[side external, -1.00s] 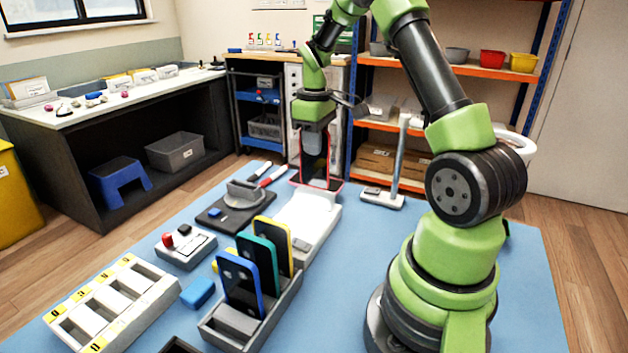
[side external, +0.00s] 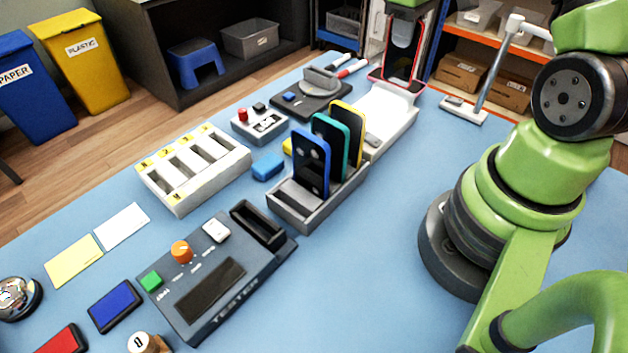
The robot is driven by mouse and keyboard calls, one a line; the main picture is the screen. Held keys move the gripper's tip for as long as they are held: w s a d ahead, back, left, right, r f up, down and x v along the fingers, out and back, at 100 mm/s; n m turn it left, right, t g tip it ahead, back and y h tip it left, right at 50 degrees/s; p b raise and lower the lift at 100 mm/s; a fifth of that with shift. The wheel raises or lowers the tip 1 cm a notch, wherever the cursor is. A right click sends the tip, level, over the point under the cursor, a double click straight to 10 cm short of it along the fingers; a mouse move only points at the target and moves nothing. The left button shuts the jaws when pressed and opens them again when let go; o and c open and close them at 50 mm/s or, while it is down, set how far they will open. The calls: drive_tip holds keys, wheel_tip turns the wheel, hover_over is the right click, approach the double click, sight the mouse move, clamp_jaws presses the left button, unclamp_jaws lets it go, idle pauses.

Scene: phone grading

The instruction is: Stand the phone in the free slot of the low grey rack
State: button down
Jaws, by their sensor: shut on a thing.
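A dark phone with a red edge (side external: 389,62) stands upright at the back of the mat, at the far end of a long white stand (side external: 385,118). My gripper (side external: 405,32) is at the top of the picture, shut on this phone; its fingertips are hard to make out. I cannot tell whether the phone's lower end touches the stand. The low grey rack (side external: 322,214) is in the middle of the mat. It holds a blue phone (side external: 311,165), a teal phone (side external: 330,140) and a yellow phone (side external: 347,120) upright. Its front slot (side external: 296,195) is empty.
A white numbered tray (side external: 180,206) and a blue block (side external: 267,167) lie left of the rack. A dark tester (side external: 215,290) is in front of it. A grey round device (side external: 320,85) and a post stand (side external: 480,100) are near the back. The mat right of the rack is clear.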

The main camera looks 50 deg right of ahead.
idle(0.3)
wheel_tip(320, 180, up, 12)
drive_tip(key=shift+f, duration=0.2)
drive_tip(key=w+a, duration=0.2)
drive_tip(key=a, duration=0.7)
drive_tip(key=w+a, duration=0.2)
drive_tip(key=a, duration=0.8)
drive_tip(key=s+a, duration=0.3)
drive_tip(key=a, duration=0.5)
drive_tip(key=s+a, duration=0.4)
drive_tip(key=a, duration=0.4)
wheel_tip(320, 180, down, 14)
drive_tip(key=shift+w+d+f, duration=0.25)
drive_tip(key=shift+d, duration=0.2)
drive_tip(key=shift+f, duration=0.35)
drive_tip(key=shift+f, duration=0.6)
